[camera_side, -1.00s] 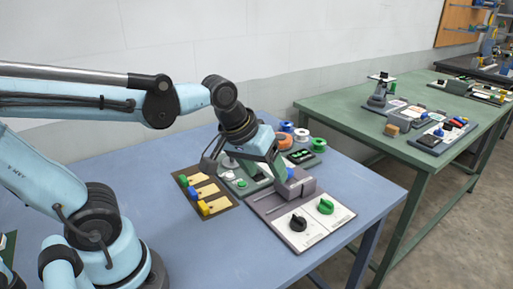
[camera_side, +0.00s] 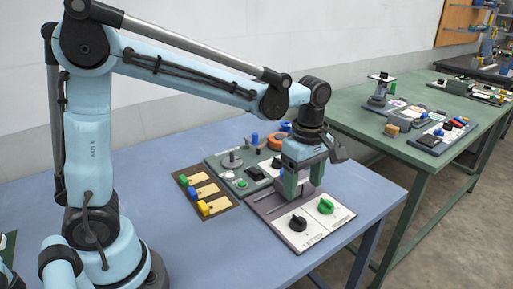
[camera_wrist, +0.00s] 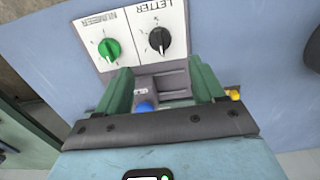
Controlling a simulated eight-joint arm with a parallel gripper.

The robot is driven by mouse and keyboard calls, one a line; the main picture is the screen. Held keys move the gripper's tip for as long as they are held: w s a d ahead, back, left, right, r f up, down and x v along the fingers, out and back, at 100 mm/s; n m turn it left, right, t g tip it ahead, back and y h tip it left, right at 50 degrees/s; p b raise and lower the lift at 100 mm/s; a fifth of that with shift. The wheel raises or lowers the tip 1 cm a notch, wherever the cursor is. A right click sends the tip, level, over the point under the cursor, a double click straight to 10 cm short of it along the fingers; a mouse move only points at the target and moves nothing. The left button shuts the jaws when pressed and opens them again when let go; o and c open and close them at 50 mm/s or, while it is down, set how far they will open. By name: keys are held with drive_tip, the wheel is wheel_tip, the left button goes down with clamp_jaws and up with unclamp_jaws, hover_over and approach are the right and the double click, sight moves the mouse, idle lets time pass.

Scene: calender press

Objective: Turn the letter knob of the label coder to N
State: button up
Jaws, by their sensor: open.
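The label coder is a flat board with two white panels (camera_side: 317,231). The black knob (camera_side: 298,223) stands on the panel marked LETTER, and the green knob (camera_side: 326,206) is to its right. In the wrist view the black letter knob (camera_wrist: 160,39) is upper centre, its pointer mark and ring letters too small to read. The green knob (camera_wrist: 108,49) is to its left, by the word NUMBER. My gripper (camera_side: 302,190) is open above the coder's rear block, behind the knobs. In the wrist view its green fingers (camera_wrist: 163,84) stand apart, short of the black knob and not touching it.
A blue button (camera_wrist: 145,107) shows between my fingers. A board with yellow and blue pieces (camera_side: 206,195) lies left of the coder. A green panel (camera_side: 238,160) and spools stand behind. The blue table (camera_side: 200,255) is clear in front.

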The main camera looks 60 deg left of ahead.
sight(299, 217)
wheel_tip(299, 217, down, 10)
drive_tip(key=shift+r, duration=0.1)
idle(0.4)
drive_tip(key=shift+c, duration=0.4)
drive_tip(key=c, duration=1)
